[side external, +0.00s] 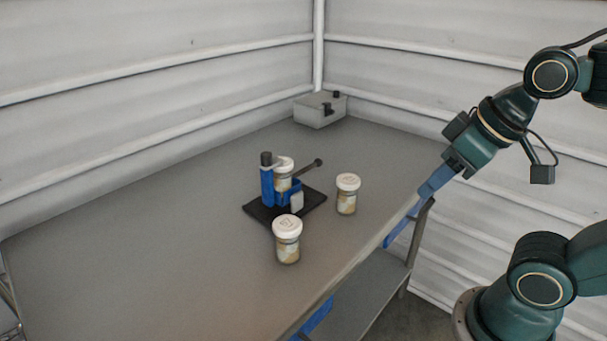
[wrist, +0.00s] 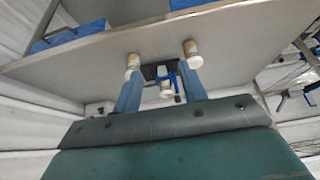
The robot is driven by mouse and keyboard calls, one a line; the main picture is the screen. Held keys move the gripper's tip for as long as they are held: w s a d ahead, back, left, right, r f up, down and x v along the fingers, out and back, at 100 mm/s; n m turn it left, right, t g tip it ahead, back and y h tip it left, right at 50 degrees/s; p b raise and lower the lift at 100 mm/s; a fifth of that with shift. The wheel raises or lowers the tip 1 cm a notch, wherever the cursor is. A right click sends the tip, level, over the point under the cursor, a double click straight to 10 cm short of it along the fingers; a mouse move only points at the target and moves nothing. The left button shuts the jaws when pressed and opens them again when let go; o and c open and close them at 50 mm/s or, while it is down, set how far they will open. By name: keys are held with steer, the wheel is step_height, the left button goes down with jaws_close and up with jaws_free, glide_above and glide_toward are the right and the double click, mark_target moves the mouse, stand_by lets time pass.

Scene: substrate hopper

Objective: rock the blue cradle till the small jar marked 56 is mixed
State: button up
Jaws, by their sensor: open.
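The blue cradle (side external: 267,186) stands on a black base plate on the table, with a dark rod ending in a knob (side external: 318,162). A small white-lidded jar (side external: 284,170) sits in the cradle, partly hidden by its blue parts. Two similar jars stand upright outside it, one in front (side external: 287,240) and one to the right (side external: 347,195). No number is readable on any jar. My gripper (side external: 420,204) is open and empty near the table's right edge, apart from the cradle. In the wrist view, the cradle (wrist: 162,73) and its jar (wrist: 166,89) show between my gripper's fingers (wrist: 160,78).
A grey box (side external: 320,110) with dark fittings stands at the table's back corner, against the ribbed walls. The left part of the table (side external: 130,240) is clear. Blue items (side external: 315,320) show below the table's front edge.

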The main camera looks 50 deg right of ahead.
steer(key=shift+c, duration=0.2)
steer(key=w+d+r+m+g, duration=0.1)
steer(key=w+d+m, duration=0.15)
steer(key=w, duration=0.45)
steer(key=w+d+r+m+g, duration=0.1)
steer(key=w+d+r+m, duration=0.1)
steer(key=w+m, duration=0.35)
steer(key=w+d+r+m+g, duration=0.1)
steer(key=w+d+m, duration=0.1)
steer(key=w, duration=0.7)
steer(key=w+d+f+m+g, duration=0.1)
steer(key=w+d+f+m, duration=0.1)
steer(key=w+d+f, duration=0.1)
steer(key=w+d+f+m, duration=0.3)
steer(key=w+d+f, duration=0.1)
steer(key=w, duration=0.3)
steer(key=w+d+f+m+g, duration=0.1)
steer(key=w+d+f+m, duration=0.2)
steer(key=w+f, duration=0.2)
steer(key=shift+w+d+f+g, duration=0.3)
steer(key=shift+d+f, duration=0.05)
steer(key=shift+f, duration=0.2)
steer(key=shift+w+d+f, duration=0.15)
steer(key=shift+d+f, duration=0.05)
steer(key=shift+f, duration=0.1)
steer(key=shift+f, duration=0.2)
